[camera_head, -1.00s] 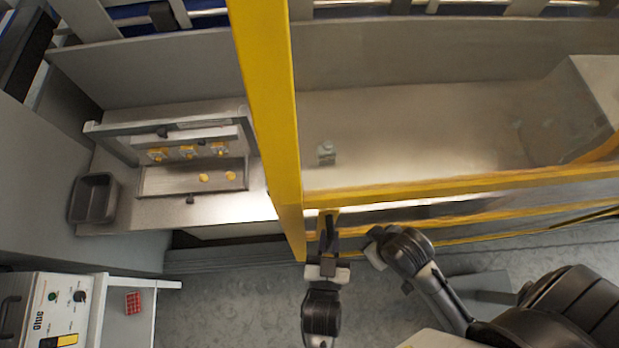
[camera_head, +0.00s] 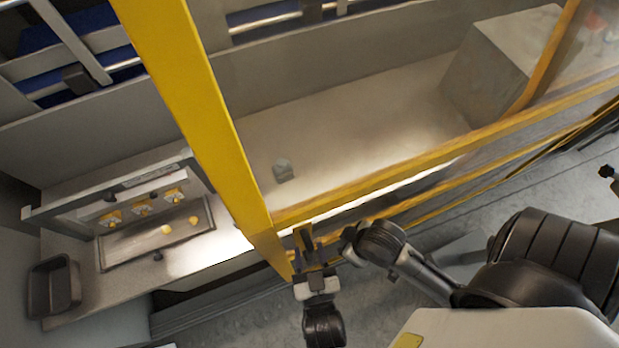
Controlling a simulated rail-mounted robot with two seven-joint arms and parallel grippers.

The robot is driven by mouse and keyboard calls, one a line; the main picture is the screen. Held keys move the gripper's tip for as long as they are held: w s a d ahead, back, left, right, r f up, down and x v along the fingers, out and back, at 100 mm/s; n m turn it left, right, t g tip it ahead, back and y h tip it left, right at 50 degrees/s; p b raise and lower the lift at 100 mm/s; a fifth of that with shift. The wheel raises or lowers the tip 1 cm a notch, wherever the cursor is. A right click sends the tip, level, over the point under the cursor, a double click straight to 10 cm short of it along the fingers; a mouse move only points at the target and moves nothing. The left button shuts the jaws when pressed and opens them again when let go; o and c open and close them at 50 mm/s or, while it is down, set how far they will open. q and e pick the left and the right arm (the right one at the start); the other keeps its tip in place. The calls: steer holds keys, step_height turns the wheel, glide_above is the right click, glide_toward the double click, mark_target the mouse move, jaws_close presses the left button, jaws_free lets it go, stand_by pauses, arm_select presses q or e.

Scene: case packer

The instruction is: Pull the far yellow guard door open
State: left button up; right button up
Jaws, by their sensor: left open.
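The yellow guard door (camera_head: 390,182) has a yellow frame and a clear panel. It stands across the front of the machine, beside a thick yellow post (camera_head: 192,90). My left gripper (camera_head: 304,240) is open. Its fingers point up the picture at the lower yellow frame, close to the foot of the post. A door handle is not clearly visible; the fingers may cover it. I cannot tell whether the fingers touch the frame.
Behind the panel is a pale machine bed with a small grey part (camera_head: 282,170) and a grey box (camera_head: 502,65). At left are a fixture (camera_head: 150,240) with yellow parts and a dark tray (camera_head: 54,286). Grey floor (camera_head: 235,325) lies in front.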

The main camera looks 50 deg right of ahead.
arm_select(q)
steer(key=b+v, duration=0.3)
steer(key=v, duration=1)
steer(key=shift+s+a, duration=0.2)
steer(key=shift+s, duration=0.15)
steer(key=shift+w, duration=0.1)
